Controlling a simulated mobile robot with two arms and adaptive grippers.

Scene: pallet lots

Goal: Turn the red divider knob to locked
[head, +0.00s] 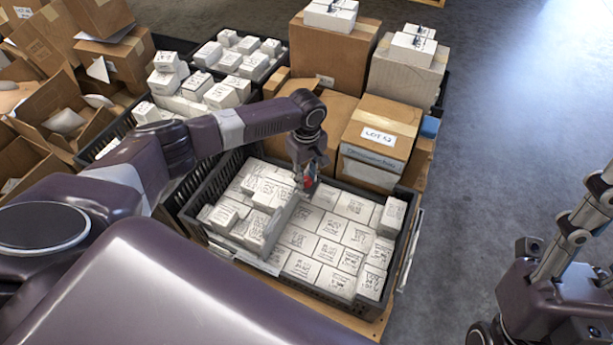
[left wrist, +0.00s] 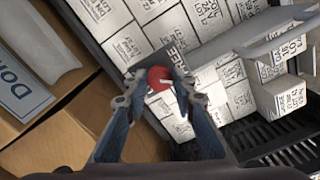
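The red divider knob (left wrist: 160,78) is round with a small pale mark on its face, and it sits at the end of a grey divider (left wrist: 255,45). In the head view the knob (head: 309,182) is a small red spot, partly covered by my gripper. My left gripper (head: 307,172) points down over the crate. In the left wrist view its fingers (left wrist: 158,72) stand apart on either side of the knob, with what looks like a narrow gap; contact is not clear. The divider (head: 282,222) runs among the white boxes. My right gripper cannot be made out.
The black crate (head: 398,262) holds many white lettered boxes and sits on a wooden pallet. Cartons (head: 385,120) stand close behind the knob. A second crate of white boxes stands behind my left arm.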

